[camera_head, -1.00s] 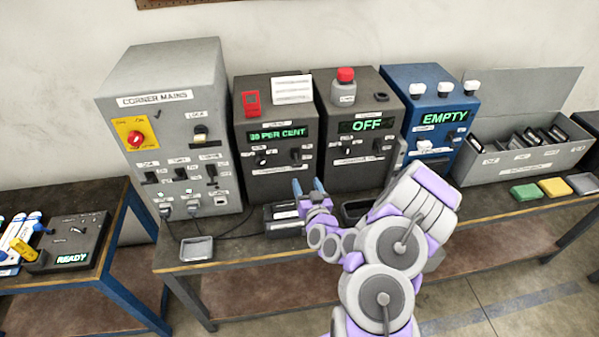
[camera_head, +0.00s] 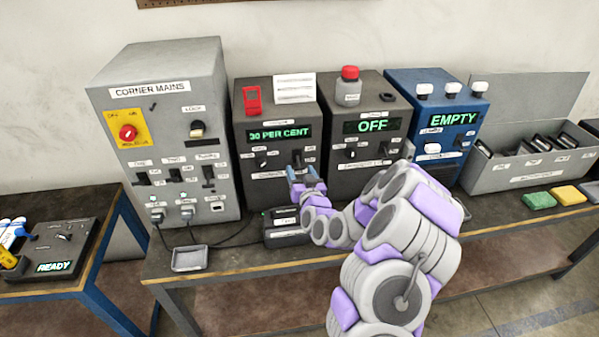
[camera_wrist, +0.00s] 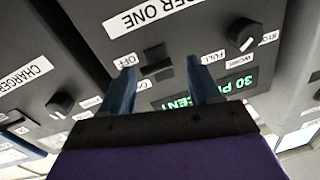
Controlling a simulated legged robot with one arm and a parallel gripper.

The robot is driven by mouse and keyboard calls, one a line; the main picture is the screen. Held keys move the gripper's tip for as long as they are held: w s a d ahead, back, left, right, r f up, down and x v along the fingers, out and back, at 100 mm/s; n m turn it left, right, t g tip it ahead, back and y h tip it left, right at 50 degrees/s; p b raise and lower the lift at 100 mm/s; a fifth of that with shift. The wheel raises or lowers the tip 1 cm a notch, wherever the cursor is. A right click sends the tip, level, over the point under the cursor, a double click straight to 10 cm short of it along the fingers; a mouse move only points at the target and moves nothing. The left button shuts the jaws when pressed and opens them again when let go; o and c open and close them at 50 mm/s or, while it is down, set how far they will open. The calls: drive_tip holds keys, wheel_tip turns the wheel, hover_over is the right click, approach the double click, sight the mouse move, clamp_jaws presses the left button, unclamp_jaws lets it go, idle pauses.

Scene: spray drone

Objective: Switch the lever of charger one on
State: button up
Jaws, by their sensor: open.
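Charger one (camera_head: 252,188) is the dark box left of centre, with a lit display reading "30 PER CENT" (camera_head: 279,133). In the wrist view its panel is upside down. Its black lever (camera_wrist: 155,62) shows there between my fingertips, beside an "OFF" label (camera_wrist: 124,59). My gripper (camera_head: 305,178) is in front of the lower right of this box in the head view. In the wrist view my gripper (camera_wrist: 160,80) is open, with one blue finger on each side of the lever. I cannot tell whether the fingers touch it.
A dark charger (camera_head: 345,183) reading "OFF" stands to the right, beside a blue box (camera_head: 425,118) reading "EMPTY". The grey corner mains cabinet (camera_head: 118,70) stands to the left. A small black unit (camera_head: 285,232) and a grey tray (camera_head: 190,258) lie on the bench. A round knob (camera_wrist: 241,37) is near the lever.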

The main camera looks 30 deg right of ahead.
drive_tip(key=shift+w+d, duration=0.25)
drive_tip(key=shift+w, duration=0.75)
drive_tip(key=shift+w+d, duration=0.15)
drive_tip(key=shift+d, duration=0.1)
drive_tip(key=shift+c, duration=0.3)
drive_tip(key=shift+a+r, duration=0.1)
drive_tip(key=c, duration=0.9)
